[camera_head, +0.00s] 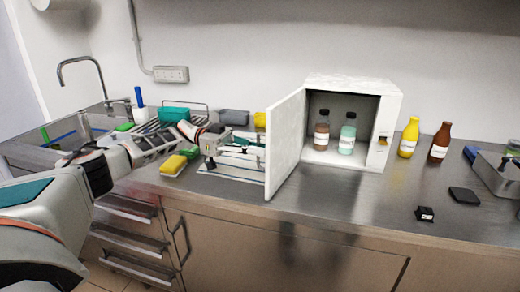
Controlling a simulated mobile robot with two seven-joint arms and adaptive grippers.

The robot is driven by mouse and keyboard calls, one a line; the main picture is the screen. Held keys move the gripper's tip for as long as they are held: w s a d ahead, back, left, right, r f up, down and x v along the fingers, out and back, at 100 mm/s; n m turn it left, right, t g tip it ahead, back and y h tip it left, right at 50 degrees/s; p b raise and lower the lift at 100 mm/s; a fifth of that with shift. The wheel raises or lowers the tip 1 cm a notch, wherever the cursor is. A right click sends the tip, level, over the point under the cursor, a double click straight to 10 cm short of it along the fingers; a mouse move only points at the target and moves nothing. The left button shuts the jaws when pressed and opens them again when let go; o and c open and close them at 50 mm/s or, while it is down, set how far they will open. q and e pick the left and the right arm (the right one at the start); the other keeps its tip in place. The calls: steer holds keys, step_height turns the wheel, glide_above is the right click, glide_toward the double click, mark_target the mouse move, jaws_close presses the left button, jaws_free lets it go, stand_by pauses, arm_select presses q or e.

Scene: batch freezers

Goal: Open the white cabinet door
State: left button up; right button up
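The white cabinet (352,86) stands on the steel counter against the wall. Its white door (287,142) is open, swung out from the cabinet's left side toward me. Inside stand a dark-capped brown bottle (321,136) and a bottle with pale green contents (347,140). My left gripper (248,154) is left of the door, on its outer side, close to its face. I cannot tell whether it touches the door or whether its fingers are apart. My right gripper is not in view.
A yellow bottle (408,138) and a brown bottle (440,143) stand right of the cabinet. A small black object (425,214) lies near the front edge. A yellow-green sponge (174,165) lies left of my gripper. The counter before the cabinet is clear.

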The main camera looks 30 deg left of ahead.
arm_select(q)
steer(key=shift+a, duration=0.1)
steer(key=s+a, duration=0.1)
steer(key=a, duration=0.6)
steer(key=shift+s+a, duration=0.15)
stand_by(0.7)
